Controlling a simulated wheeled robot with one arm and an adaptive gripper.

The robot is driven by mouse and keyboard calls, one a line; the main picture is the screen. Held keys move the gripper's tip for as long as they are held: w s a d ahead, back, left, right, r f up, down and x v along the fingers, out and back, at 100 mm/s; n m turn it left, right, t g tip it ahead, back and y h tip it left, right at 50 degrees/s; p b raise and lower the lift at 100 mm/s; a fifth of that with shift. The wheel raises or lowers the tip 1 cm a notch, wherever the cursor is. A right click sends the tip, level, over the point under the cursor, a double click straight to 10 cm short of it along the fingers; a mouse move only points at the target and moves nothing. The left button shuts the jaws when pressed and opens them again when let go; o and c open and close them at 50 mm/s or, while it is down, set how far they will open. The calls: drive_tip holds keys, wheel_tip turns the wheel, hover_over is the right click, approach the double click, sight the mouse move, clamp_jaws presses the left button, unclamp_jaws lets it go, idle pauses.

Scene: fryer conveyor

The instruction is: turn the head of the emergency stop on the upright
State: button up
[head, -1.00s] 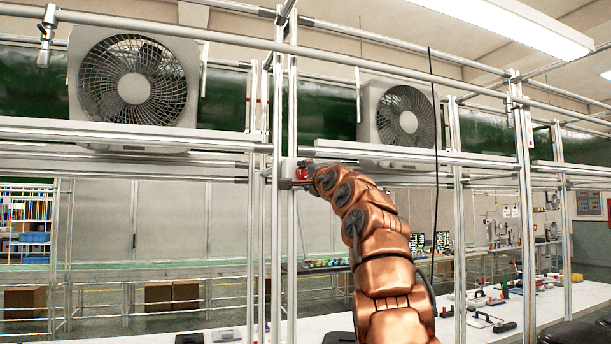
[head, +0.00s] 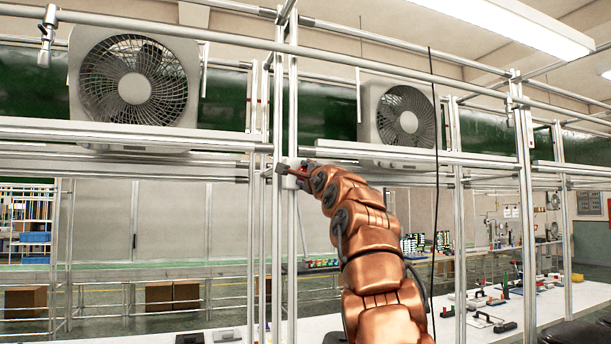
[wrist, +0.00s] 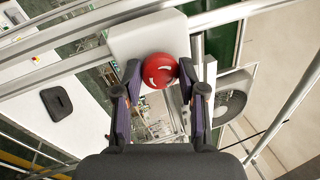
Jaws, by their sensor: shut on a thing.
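The emergency stop's red round head (wrist: 160,70) sits on a pale box (wrist: 150,36) in the wrist view, with white marks on its face. The box also shows on the upright (head: 291,100) in the head view, where the red head is mostly hidden by my gripper. My gripper (wrist: 158,82) has one finger on each side of the red head and is shut on it. In the head view, my gripper (head: 302,171) reaches the box from the right.
Two fans (head: 134,84) (head: 400,118) hang on the frame above. Rails cross above and beside my arm. A white table (head: 480,330) with tools stands below right. A thin dark cable (head: 434,200) hangs right of my arm.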

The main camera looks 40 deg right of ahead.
drive_tip(key=shift+a+m+g+h, duration=0.1)
drive_tip(key=shift+m+g+h, duration=0.4)
drive_tip(key=shift+m, duration=1.9)
drive_tip(key=o, duration=1.1)
drive_tip(key=shift+o, duration=0.2)
drive_tip(key=shift+s+a, duration=0.1)
drive_tip(key=shift+a, duration=0.05)
drive_tip(key=v, duration=1.1)
drive_tip(key=shift+s+f, duration=0.25)
drive_tip(key=shift+f, duration=0.05)
